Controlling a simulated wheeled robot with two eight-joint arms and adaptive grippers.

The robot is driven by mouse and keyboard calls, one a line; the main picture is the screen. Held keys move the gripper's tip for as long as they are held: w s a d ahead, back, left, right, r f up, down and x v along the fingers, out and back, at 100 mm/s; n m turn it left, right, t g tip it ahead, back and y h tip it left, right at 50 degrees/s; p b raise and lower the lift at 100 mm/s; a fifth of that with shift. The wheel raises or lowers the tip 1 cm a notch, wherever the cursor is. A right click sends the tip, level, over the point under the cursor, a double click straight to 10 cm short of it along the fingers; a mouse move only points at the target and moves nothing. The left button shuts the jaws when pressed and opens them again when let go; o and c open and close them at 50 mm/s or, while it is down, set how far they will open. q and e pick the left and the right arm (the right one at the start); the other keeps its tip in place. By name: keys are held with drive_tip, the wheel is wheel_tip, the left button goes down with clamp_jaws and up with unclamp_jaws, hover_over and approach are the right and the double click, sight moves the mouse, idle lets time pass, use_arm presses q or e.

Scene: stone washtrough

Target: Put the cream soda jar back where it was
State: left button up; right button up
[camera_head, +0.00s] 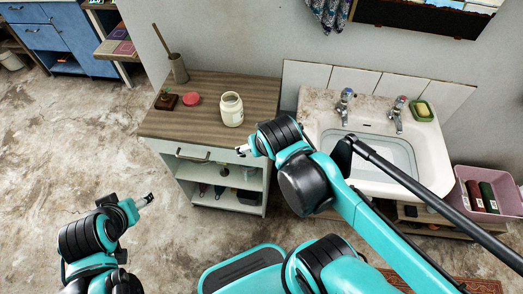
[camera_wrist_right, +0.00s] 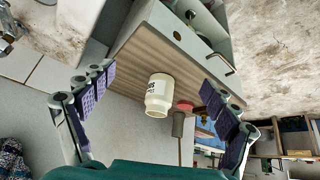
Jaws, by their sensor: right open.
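The cream soda jar (camera_head: 231,109), a cream-white jar with a label and an open-looking mouth, stands upright on the wooden top of the cabinet (camera_head: 215,85), towards its right side. In the right wrist view the jar (camera_wrist_right: 159,94) shows between the spread fingers, beyond them and apart from both. My right gripper (camera_head: 243,150) is open and empty, at the front edge of the cabinet, nearer to me than the jar. My left gripper (camera_head: 147,200) is over the floor at the lower left, away from the cabinet; its jaw opening is too small to make out.
A round red object (camera_head: 192,99), a small dark wooden item (camera_head: 166,101) and a brown holder with a stick (camera_head: 178,68) stand left of the jar. The sink (camera_head: 365,185) is to the right. Bare cabinet top lies in front of the red object.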

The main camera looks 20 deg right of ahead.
drive_tip(key=shift+s+a+f+n+t+y, duration=0.1)
drive_tip(key=shift+s+a+n+t+y, duration=0.15)
drive_tip(key=shift+s, duration=0.3)
drive_tip(key=shift+s+a+n+t+y, duration=0.15)
drive_tip(key=shift+s+n+y, duration=0.15)
drive_tip(key=shift+s, duration=0.25)
drive_tip(key=shift+d, duration=0.1)
drive_tip(key=shift+a, duration=0.2)
